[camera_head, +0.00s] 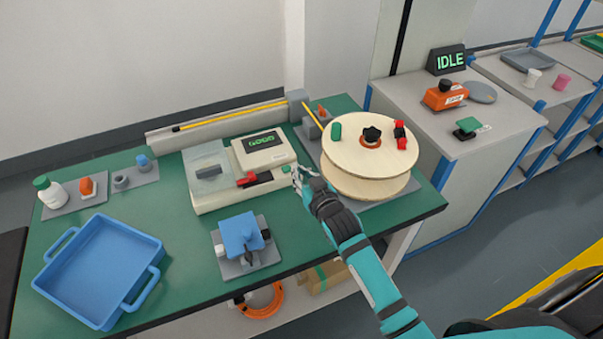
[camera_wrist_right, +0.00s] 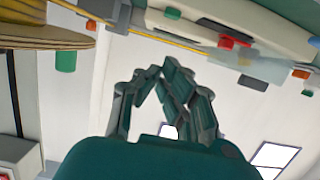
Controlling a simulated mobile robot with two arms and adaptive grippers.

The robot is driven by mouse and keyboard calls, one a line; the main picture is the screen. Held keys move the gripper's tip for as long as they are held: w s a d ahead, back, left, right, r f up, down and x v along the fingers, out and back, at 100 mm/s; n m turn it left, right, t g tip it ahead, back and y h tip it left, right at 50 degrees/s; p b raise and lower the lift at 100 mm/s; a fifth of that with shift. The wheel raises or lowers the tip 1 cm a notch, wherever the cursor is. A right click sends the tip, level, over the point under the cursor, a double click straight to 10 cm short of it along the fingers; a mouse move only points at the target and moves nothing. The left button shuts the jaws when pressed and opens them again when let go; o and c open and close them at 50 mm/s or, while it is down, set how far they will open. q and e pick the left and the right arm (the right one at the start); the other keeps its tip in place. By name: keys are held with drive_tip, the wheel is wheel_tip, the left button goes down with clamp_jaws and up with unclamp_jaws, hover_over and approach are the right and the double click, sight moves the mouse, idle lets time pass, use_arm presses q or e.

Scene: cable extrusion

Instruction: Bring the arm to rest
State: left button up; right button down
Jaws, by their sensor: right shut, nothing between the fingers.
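My right arm (camera_head: 365,265) reaches in from the lower right over the green table (camera_head: 185,240). My right gripper (camera_head: 300,178) is shut and empty, between the white tester box and the wooden spool. Its closed fingers also show in the right wrist view (camera_wrist_right: 165,85). The white tester box (camera_head: 225,195) has a screen reading GOOD, a red switch and a green button close to my fingertips; I cannot tell whether they touch. The wooden spool (camera_head: 365,150) stands right of the gripper. My left gripper is not in view.
A blue tray (camera_head: 75,240) sits at the table's left. A blue fixture (camera_head: 240,235) stands near the front edge. A bottle (camera_head: 48,192) and small parts lie at the back left. A grey bench (camera_head: 450,125) with an IDLE display (camera_head: 447,61) is at the right.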

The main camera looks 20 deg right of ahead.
idle(0.4)
drive_tip(key=s+f+g, duration=0.2)
drive_tip(key=s, duration=0.3)
drive_tip(key=s+f+g, duration=0.1)
drive_tip(key=s, duration=0.3)
drive_tip(key=s+f+g, duration=0.2)
drive_tip(key=s, duration=0.3)
drive_tip(key=shift+s+f+n+g, duration=0.3)
drive_tip(key=shift+f, duration=0.05)
drive_tip(key=s+n+g, duration=0.1)
drive_tip(key=s+g, duration=0.5)
drive_tip(key=s, duration=1.2)
wheel_tip(320, 180, down, 28)
drive_tip(key=s+r+g, duration=0.1)
drive_tip(key=s, duration=0.1)
drive_tip(key=s+d+f+g, duration=0.1)
drive_tip(key=s+d+f, duration=0.1)
drive_tip(key=s+f, duration=1.3)
drive_tip(key=shift+s+d+g+h, duration=0.2)
drive_tip(key=shift+s+g+h, duration=0.1)
drive_tip(key=shift+s, duration=0.2)
drive_tip(key=shift+f, duration=0.1)
